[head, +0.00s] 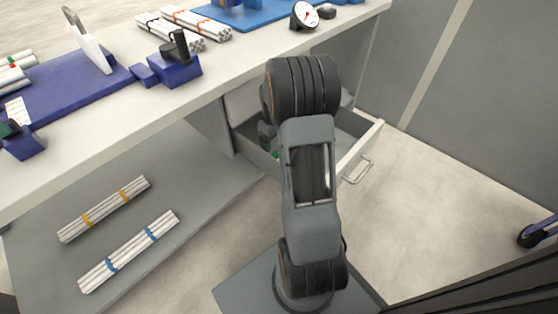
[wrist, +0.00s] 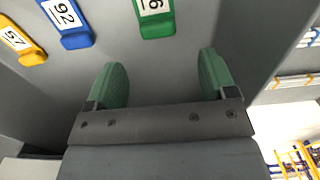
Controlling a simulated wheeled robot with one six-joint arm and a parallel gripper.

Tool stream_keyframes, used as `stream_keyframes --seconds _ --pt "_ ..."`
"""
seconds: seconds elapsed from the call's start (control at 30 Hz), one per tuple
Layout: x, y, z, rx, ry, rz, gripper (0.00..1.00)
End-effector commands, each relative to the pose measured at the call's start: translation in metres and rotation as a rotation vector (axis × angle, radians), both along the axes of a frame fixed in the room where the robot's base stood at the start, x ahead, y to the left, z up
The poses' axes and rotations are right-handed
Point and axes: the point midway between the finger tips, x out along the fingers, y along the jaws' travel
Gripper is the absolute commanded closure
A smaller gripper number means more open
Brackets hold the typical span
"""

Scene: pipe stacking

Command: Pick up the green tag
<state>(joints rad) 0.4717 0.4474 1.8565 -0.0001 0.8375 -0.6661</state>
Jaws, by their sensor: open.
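The green tag (wrist: 156,25) has a white number label and lies at the top of the wrist view, partly cut off by the frame edge. My gripper (wrist: 160,72) is open, its two green fingers apart with nothing between them. The tag is beyond the fingertips, roughly in line with the gap, and apart from them. In the head view my arm reaches into the open drawer (head: 352,125) and hides most of its inside. A small green patch shows there, but I cannot tell whether it is tag or finger.
A blue tag (wrist: 72,30) and a yellow tag (wrist: 30,53) lie left of the green one. The workbench (head: 125,115) stands above the drawer, holding pipe bundles and blue fixtures. A lower shelf (head: 190,190) carries more bundles. Floor right of the drawer is clear.

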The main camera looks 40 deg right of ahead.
Motion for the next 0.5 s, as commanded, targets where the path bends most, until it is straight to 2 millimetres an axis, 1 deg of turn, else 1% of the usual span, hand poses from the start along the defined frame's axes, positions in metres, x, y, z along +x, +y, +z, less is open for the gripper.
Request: stream_keyframes --seconds 0.03,0.27,0.33,0.5 --pt "0.000 0.000 -0.006 0.001 0.001 0.000 0.22" --pt "0.000 0.000 -0.014 0.000 0.000 0.000 0.22" --pt "0.000 0.000 -0.019 0.000 0.000 0.000 0.22" --pt "0.002 -0.001 -0.041 0.001 0.001 0.000 0.22"
